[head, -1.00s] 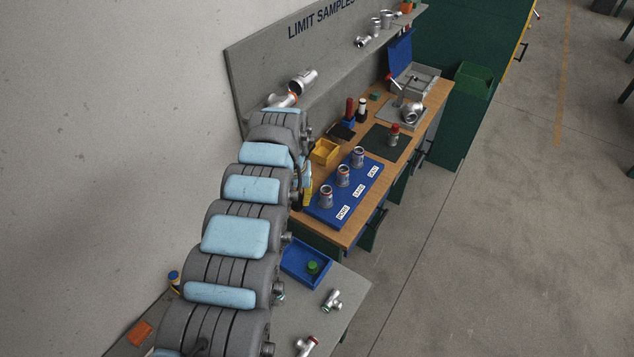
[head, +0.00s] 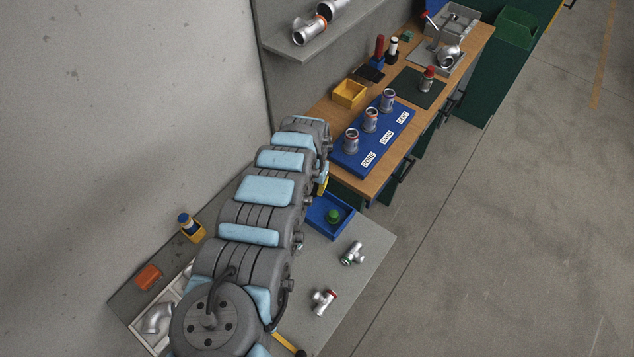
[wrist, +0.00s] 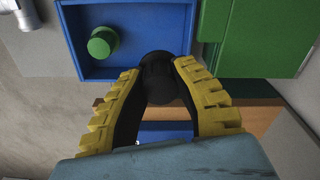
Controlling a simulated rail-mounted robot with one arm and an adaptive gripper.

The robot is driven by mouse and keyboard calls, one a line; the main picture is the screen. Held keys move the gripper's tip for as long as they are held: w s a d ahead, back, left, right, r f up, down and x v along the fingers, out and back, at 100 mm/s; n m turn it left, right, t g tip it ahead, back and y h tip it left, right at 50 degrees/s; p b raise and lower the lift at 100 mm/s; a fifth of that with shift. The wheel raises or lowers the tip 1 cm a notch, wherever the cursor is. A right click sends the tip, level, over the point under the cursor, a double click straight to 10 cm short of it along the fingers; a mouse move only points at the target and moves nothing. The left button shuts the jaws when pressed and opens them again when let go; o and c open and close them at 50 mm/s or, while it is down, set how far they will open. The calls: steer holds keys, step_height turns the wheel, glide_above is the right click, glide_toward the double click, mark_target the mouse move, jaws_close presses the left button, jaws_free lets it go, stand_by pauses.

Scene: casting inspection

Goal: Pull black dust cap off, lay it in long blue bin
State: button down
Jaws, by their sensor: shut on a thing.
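The blue bin (head: 318,224) sits on the grey table with a green cap (head: 333,216) inside. The bin (wrist: 140,28) and green cap (wrist: 103,42) also show at the top of the wrist view. My gripper (wrist: 160,80) has yellow fingers with dark pads, shut on the black dust cap (wrist: 158,68). The black cap overlaps the bin's near right edge in the wrist view; its height above the bin is unclear. In the head view my arm hides most of the gripper; only a bit of yellow finger (head: 323,184) shows beside the bin.
Two metal fittings, one with a green ring (head: 352,254) and one with a red ring (head: 324,301), lie on the grey table. The wooden workbench (head: 352,186) behind the bin carries a blue board (head: 368,170) with metal samples. A yellow bin (head: 349,93) stands behind it.

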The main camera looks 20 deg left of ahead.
steer(key=shift+r, duration=0.1)
steer(key=b, duration=0.5)
glide_above(314, 207)
steer(key=shift+a+f, duration=0.1)
steer(key=shift+f, duration=3.8)
steer(key=shift+f+b, duration=0.4)
steer(key=shift+f, duration=0.3)
steer(key=c, duration=1)
jaws_free()
steer(key=shift+o, duration=0.6)
steer(key=shift+r, duration=0.1)
